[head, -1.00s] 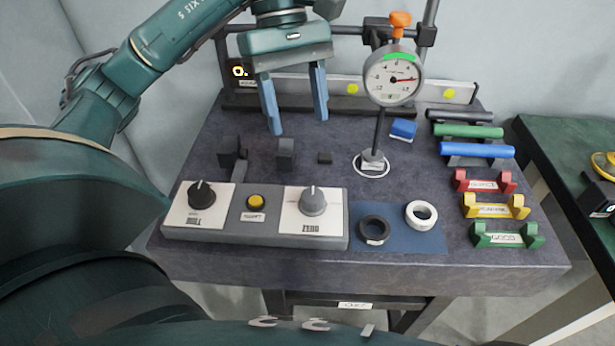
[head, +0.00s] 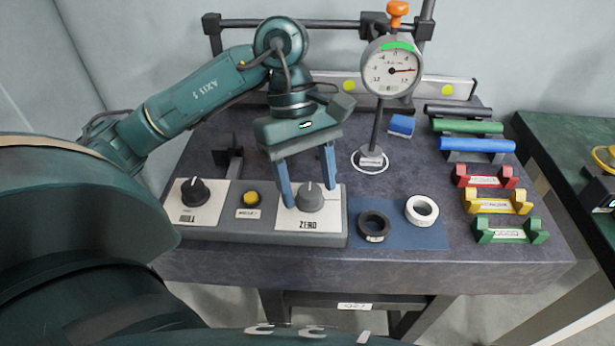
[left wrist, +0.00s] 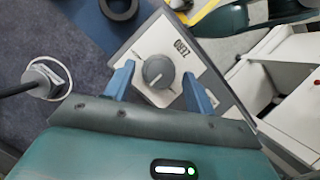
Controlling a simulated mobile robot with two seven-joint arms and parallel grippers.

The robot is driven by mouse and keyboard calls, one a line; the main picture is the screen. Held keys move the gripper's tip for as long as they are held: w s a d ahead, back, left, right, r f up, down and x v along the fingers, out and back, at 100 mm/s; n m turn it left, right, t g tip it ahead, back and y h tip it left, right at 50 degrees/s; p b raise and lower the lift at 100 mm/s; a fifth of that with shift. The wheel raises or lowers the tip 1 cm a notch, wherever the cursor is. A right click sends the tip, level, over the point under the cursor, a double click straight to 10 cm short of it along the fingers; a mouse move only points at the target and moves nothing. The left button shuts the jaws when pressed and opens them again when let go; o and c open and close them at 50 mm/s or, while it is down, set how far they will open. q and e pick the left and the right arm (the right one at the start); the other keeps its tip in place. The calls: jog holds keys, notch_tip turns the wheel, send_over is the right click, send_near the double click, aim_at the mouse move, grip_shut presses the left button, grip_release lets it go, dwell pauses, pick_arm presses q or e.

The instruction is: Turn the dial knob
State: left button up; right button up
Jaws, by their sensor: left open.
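A grey dial knob (head: 310,197) stands on the white plate marked ZERO (head: 307,225) on the grey control panel. It also shows in the left wrist view (left wrist: 158,72), with a pale pointer line. My left gripper (head: 311,198) is open, with its two blue fingers on either side of the knob. In the left wrist view the fingers (left wrist: 160,82) stand apart from the knob, with gaps on both sides. I cannot tell how low the tips are. A black knob (head: 194,192) sits on the left plate. My right gripper is not in view.
A yellow button (head: 251,198) is between the plates. A dial gauge (head: 392,68) stands behind on a post. A black ring (head: 374,226) and a white ring (head: 422,210) lie on a blue mat right of the panel. Coloured holders (head: 498,201) and rods line the right side.

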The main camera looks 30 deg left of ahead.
pick_arm(q)
jog(key=shift+c, duration=0.4)
jog(key=c, duration=0.9)
